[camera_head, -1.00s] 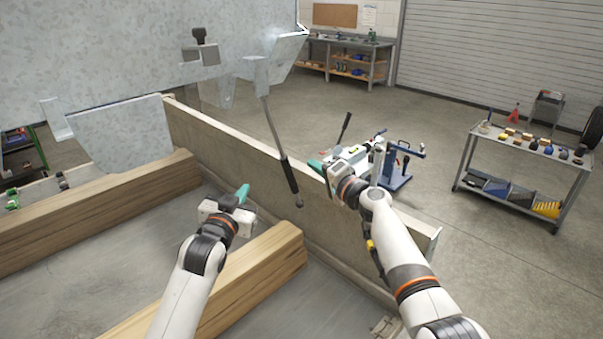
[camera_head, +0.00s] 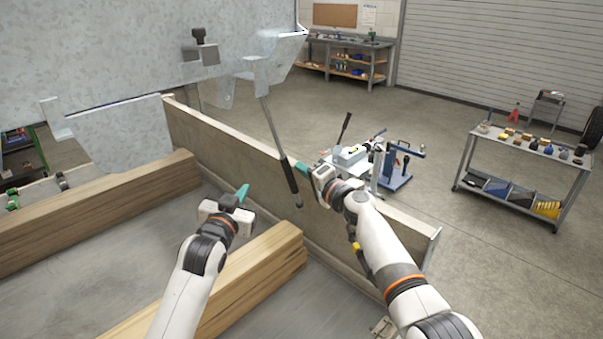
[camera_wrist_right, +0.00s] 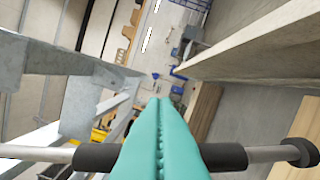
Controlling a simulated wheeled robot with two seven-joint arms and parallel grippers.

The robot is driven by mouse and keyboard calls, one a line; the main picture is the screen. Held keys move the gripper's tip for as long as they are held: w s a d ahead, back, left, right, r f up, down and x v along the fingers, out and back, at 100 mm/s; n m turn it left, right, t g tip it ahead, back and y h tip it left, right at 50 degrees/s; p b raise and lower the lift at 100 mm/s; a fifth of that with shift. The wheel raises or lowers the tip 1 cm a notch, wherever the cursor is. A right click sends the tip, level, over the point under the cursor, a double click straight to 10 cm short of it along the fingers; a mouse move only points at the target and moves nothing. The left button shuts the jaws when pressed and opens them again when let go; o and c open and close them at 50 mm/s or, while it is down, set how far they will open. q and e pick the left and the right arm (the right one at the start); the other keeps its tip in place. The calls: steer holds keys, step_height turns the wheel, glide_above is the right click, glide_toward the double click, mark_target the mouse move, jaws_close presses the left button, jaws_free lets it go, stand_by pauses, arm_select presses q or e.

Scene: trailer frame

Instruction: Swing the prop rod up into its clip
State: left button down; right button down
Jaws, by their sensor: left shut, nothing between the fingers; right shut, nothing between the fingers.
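The prop rod (camera_head: 271,124) hangs down at a slant from a grey metal bracket (camera_head: 255,72), with a black sleeve (camera_head: 290,175) and a round end low down. My right gripper (camera_head: 302,168) is shut and empty, with its green fingertips right beside the black sleeve. In the right wrist view the shut green fingers (camera_wrist_right: 159,135) cross in front of the sleeve (camera_wrist_right: 98,157); I cannot tell whether they touch it. My left gripper (camera_head: 243,192) is shut and empty above the trailer bed, left of the rod. I cannot make out the clip for certain.
A beige side wall (camera_head: 235,142) runs behind the rod. Wooden beams (camera_head: 110,205) lie across the bed near my left arm. A large galvanized panel (camera_head: 100,50) fills the upper left. A tool cart (camera_head: 510,145) stands on open floor at right.

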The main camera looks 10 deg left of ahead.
steer(key=shift+s+a+f, duration=0.15)
steer(key=shift+s+a, duration=0.15)
steer(key=shift+s, duration=0.2)
steer(key=shift+s+a+f, duration=0.25)
steer(key=shift+s+a, duration=0.2)
steer(key=shift+s, duration=0.1)
arm_select(q)
steer(key=c, duration=1.3)
jaws_free()
steer(key=shift+s, duration=0.1)
